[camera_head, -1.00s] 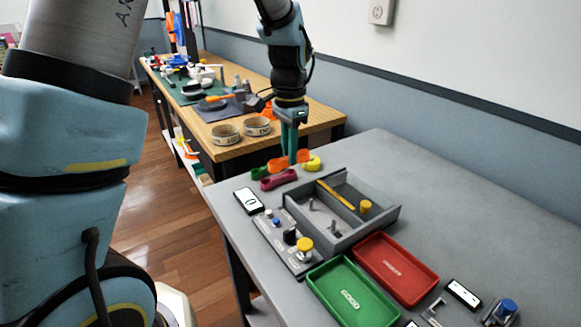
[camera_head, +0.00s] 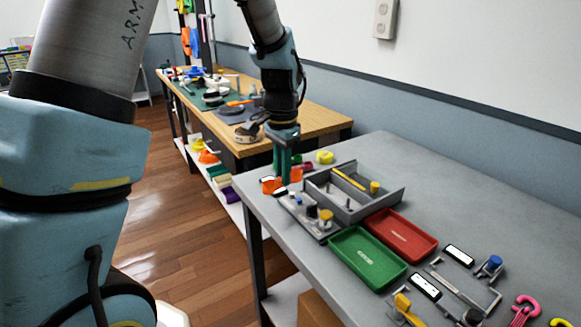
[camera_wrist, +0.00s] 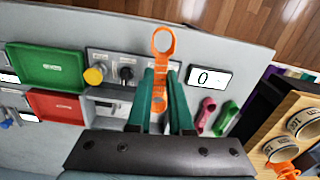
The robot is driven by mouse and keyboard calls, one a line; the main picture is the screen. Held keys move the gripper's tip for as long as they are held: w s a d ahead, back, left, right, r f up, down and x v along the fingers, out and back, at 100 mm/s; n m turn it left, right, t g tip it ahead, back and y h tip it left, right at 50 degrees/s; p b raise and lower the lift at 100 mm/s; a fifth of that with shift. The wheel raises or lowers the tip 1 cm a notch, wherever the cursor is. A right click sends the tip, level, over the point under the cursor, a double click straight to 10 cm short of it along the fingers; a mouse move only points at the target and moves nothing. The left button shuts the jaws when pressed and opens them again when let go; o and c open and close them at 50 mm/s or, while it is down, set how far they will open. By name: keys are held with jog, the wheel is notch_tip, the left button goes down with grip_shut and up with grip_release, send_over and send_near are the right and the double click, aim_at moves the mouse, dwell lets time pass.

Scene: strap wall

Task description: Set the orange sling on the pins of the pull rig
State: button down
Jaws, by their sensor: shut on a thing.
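The orange sling (camera_wrist: 163,42) is a flat strap with a ring loop at its end. My gripper (camera_wrist: 161,74) is shut on it, with one loop sticking out past the green fingertips. In the head view the sling (camera_head: 268,186) shows beside my gripper (camera_head: 283,182), near the left end of the grey table. The pull rig (camera_head: 385,207) is a grey walled tray with upright pins inside, to the right of my gripper. In the wrist view my fingers and palm hide much of the rig.
A knob panel (camera_wrist: 110,64) and a white readout (camera_wrist: 208,78) lie near the sling. Green (camera_head: 350,250) and red (camera_head: 400,232) trays stand beside the rig.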

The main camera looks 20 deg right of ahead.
jog(key=w+a+f+n, duration=0.2)
jog(key=a+f+n, duration=0.3)
jog(key=a, duration=0.5)
jog(key=w+a+f+n, duration=0.2)
jog(key=a+f+n, duration=0.3)
jog(key=a+f, duration=0.3)
jog(key=w+a+f+n, duration=0.2)
jog(key=a+f+n, duration=0.2)
jog(key=a, duration=0.9)
notch_tip(320, 180, down, 3)
jog(key=shift+a+r+n, duration=0.2)
jog(key=shift+a+n, duration=0.15)
jog(key=shift+n, duration=0.05)
